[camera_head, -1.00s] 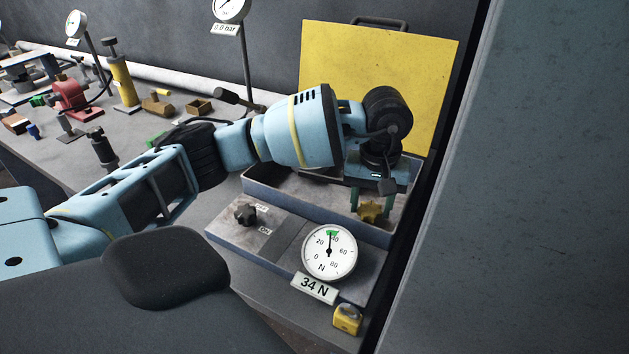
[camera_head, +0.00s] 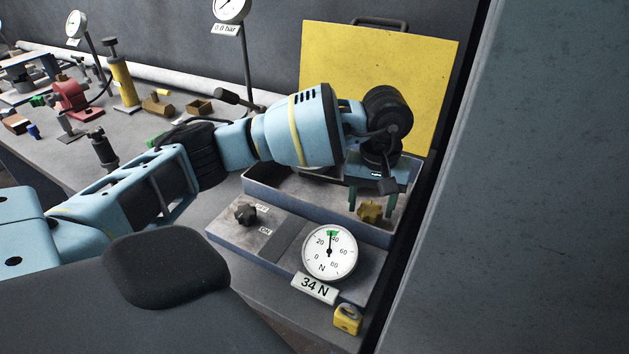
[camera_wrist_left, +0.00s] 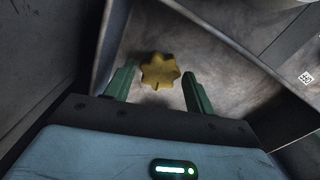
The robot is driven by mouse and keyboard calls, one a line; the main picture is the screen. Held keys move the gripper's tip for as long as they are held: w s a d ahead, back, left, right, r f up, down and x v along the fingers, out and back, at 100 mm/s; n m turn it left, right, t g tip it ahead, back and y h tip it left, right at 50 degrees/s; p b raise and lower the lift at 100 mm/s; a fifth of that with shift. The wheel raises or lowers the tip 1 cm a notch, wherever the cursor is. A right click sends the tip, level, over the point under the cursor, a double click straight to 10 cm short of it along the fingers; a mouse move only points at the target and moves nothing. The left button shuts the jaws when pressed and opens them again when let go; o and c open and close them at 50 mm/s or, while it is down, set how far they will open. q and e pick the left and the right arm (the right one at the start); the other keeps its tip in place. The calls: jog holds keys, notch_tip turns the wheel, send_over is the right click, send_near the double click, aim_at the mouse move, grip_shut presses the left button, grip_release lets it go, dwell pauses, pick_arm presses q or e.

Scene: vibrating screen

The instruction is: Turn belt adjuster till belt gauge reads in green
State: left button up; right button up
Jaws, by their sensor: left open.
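The belt adjuster is a yellow star-shaped knob (camera_head: 369,210) inside the grey tray-like housing; it also shows in the left wrist view (camera_wrist_left: 160,71). My left gripper (camera_head: 370,203) is open, pointing down at the knob. In the left wrist view its two green fingertips (camera_wrist_left: 158,80) stand apart on either side of the knob, with gaps to it. The round belt gauge (camera_head: 329,253) has its needle in the green band, and its label (camera_head: 315,287) reads 34 N. My right gripper is not in view.
A black star knob (camera_head: 245,214) with ON and OFF labels sits on the housing's front panel. A yellow panel (camera_head: 375,80) stands behind my left wrist. A small yellow block (camera_head: 347,318) lies near the gauge. Several tools and fixtures crowd the bench at left.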

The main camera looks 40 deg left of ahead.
pick_arm(q)
jog(key=shift+r+p, duration=1.15)
jog(key=shift+r, duration=1.8)
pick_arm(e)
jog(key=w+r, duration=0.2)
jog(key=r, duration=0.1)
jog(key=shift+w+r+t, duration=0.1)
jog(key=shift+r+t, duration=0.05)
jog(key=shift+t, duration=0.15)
pick_arm(q)
jog(key=shift+o, duration=1.4)
notch_tip(320, 180, up, 6)
jog(key=shift+f+p, duration=0.1)
jog(key=shift+p, duration=0.9)
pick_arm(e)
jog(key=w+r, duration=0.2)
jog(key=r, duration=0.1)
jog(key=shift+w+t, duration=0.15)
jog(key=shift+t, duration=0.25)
